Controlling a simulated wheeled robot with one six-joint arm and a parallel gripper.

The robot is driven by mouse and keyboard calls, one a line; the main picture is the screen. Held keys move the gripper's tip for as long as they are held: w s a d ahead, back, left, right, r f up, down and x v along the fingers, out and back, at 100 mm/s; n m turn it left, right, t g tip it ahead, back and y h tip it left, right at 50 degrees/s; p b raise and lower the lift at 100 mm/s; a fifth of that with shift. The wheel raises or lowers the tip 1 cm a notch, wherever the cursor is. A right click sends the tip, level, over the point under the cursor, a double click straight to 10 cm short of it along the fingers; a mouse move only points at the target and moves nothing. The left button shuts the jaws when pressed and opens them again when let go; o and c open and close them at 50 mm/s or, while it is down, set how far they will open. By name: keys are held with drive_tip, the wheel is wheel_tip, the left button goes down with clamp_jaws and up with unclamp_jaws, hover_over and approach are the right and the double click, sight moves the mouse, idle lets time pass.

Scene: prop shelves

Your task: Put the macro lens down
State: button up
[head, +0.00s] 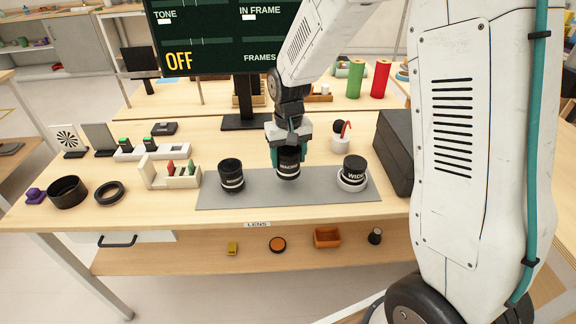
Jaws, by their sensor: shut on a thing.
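My gripper (289,154) is shut on the macro lens (289,164), a black cylinder with white lettering and a pale band near its base. It holds the lens upright over the middle of the grey mat (270,201); I cannot tell whether the lens base touches the mat. Another black lens (231,176) stands on the mat to the left. A black lens marked WIDE (354,170) stands at the right in a white ring-shaped holder (351,184).
A white cup (340,144) with a red item and a black case (394,152) stand behind and right. A monitor (225,38) rises behind. The mat's front strip is clear.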

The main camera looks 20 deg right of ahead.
sight(288, 166)
drive_tip(key=shift+f, duration=1.75)
drive_tip(key=shift+f, duration=0.1)
drive_tip(key=o, duration=1.1)
